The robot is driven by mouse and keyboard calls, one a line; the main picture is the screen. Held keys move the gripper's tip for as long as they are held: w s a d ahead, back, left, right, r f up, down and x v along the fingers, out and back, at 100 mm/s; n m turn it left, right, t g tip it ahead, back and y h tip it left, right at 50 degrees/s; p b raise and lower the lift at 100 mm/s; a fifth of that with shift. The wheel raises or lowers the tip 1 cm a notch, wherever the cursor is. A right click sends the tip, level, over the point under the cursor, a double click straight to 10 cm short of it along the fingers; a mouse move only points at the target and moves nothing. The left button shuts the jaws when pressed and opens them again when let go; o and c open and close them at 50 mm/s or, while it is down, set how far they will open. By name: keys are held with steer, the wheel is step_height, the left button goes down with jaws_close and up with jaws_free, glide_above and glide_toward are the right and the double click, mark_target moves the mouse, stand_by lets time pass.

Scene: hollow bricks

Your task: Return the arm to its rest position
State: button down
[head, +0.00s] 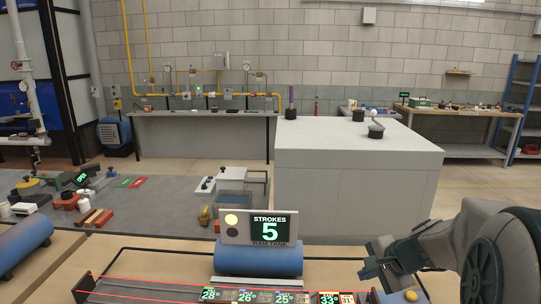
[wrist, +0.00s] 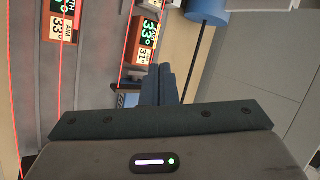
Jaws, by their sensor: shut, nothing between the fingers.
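My arm comes in from the right edge of the head view, and my gripper (head: 372,264) points left over the near bench. In the wrist view the two fingers of my gripper (wrist: 159,72) lie together, shut, with nothing between them. They are near a row of small display tags, including an orange-framed one (wrist: 145,38) reading 33 degrees. The same kind of orange tag (head: 330,297) shows in the head view, just left of my gripper. The lower part of the row is cut off by the frame.
A blue tank (head: 258,259) with a sign (head: 265,228) reading "STROKES 5" stands behind the tag row. A large pale block (head: 357,170) with dark round items on top stands farther back. A grey table (head: 150,205) with assorted parts is at left. Open floor shows behind it.

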steer(key=s+a+r+n+g+h, duration=0.1)
steer(key=s+a+n+h, duration=0.1)
steer(key=s+a+n, duration=0.2)
steer(key=s+a+r+n+g+h, duration=0.1)
steer(key=s+a+n, duration=0.3)
steer(key=s+n, duration=0.5)
steer(key=s, duration=0.6)
steer(key=shift+r+n+g+h, duration=0.3)
steer(key=shift+r+n+h, duration=0.05)
steer(key=shift+n+h, duration=0.05)
stand_by(5.7)
